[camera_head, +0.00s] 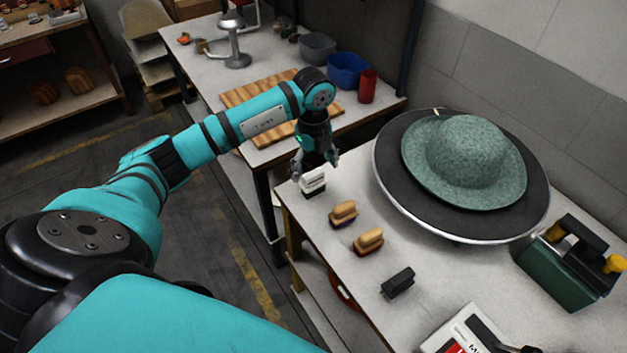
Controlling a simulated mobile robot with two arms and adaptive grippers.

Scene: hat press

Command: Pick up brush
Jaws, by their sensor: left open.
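A row of small brushes lies along the left edge of the work table (335,265). At the far end is a brush with a white top and dark base (313,183). Two brushes with tan wooden tops, the farther one (343,211) and the nearer one (368,240), follow toward me. A black block-shaped piece (398,282), perhaps another brush, lies nearest. My left gripper (316,166) points down just above the white-topped brush, open, its fingers partly overlapping the view of it. I cannot tell whether they touch it. My right gripper is not in view.
A green felt hat (465,160) rests on a dark round plate (390,165) right of the brushes. A green case with yellow knobs (565,280) and a white-and-red box (462,333) are nearer. Behind stands another table with a wooden board (240,97), bowls and a red cup (367,86).

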